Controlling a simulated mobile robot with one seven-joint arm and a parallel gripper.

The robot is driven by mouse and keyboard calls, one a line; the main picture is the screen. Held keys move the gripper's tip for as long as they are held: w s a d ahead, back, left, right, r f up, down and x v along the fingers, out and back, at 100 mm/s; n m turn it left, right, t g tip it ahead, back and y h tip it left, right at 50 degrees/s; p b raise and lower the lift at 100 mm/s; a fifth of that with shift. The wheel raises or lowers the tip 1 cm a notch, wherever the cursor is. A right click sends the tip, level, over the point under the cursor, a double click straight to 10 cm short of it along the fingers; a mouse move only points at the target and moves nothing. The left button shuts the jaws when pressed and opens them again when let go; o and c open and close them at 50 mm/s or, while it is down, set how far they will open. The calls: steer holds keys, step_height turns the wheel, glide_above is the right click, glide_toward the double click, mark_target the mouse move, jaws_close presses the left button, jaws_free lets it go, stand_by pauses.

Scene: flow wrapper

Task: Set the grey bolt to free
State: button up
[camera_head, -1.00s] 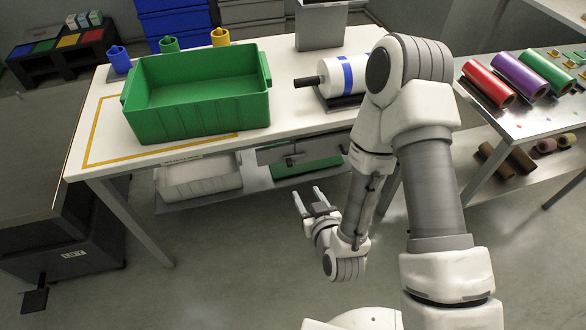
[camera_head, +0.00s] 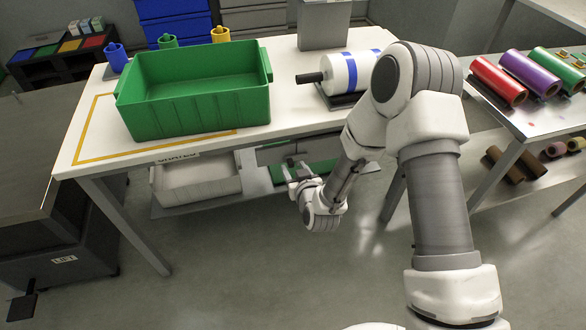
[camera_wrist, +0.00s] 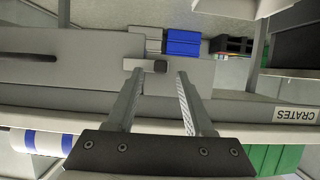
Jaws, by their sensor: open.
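The grey bolt (camera_wrist: 138,65) shows in the wrist view as a short bar with a dark end, on a grey panel (camera_wrist: 75,72) under the table. My gripper (camera_wrist: 160,76) is open and empty. Its two fingers point at the panel, and the bolt's dark end appears between and just beyond the fingertips. I cannot tell whether they touch it. In the head view my gripper (camera_head: 296,168) is low in front of the panel (camera_head: 285,152) below the table's front edge, and it largely hides the bolt there.
The white table (camera_head: 190,150) carries a green crate (camera_head: 195,120) and a white roll with blue bands (camera_head: 345,72). A pale bin (camera_head: 195,185) sits on the shelf below. A side table with coloured rolls (camera_head: 500,80) stands right. The floor in front is clear.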

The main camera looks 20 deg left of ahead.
steer(key=shift+x, duration=0.85)
jaws_close()
steer(key=shift+a, duration=0.1)
stand_by(0.8)
